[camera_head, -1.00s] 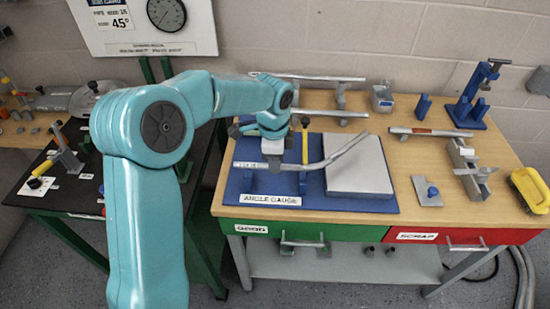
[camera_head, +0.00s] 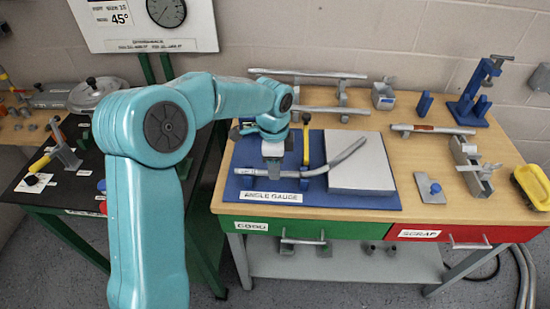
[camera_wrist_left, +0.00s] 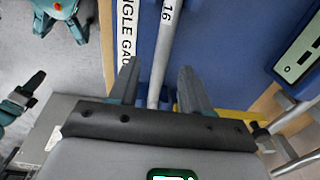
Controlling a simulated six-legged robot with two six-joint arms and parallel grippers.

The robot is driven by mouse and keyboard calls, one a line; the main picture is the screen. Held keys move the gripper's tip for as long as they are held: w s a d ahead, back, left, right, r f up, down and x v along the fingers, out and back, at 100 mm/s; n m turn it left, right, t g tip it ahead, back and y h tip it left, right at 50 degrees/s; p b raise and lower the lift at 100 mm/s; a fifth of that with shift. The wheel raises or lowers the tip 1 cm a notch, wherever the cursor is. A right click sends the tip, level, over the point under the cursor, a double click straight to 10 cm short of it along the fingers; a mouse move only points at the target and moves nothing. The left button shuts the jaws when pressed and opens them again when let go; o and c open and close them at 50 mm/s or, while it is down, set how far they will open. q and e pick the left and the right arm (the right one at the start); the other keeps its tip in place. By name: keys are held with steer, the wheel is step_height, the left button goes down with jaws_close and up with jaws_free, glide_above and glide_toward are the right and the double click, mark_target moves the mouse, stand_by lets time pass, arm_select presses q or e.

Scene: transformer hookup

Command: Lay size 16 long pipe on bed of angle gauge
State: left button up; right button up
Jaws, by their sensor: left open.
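A bent grey size 16 long pipe (camera_head: 315,171) lies along the blue angle gauge (camera_head: 385,203), its straight part low over the bed and its bent end rising across the grey plate (camera_head: 362,165). Its printed 16 shows in the left wrist view (camera_wrist_left: 171,15). My left gripper (camera_head: 272,172) is open over the straight part. In the left wrist view, the gripper's fingers (camera_wrist_left: 157,88) stand apart on either side of the pipe. The contact under the pipe is hidden. My right gripper cannot be made out.
A yellow-handled lever (camera_head: 306,140) stands beside my left gripper. More pipes (camera_head: 318,110) rest on stands behind the gauge. A pipe with a red mark (camera_head: 432,129), a clamp fixture (camera_head: 470,165) and a yellow tray (camera_head: 530,188) are to the right.

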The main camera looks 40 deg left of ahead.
arm_select(q)
step_height(320, 180, up, 16)
steer(key=p, duration=0.1)
steer(key=shift+s, duration=0.15)
steer(key=shift+a+r, duration=0.1)
stand_by(0.5)
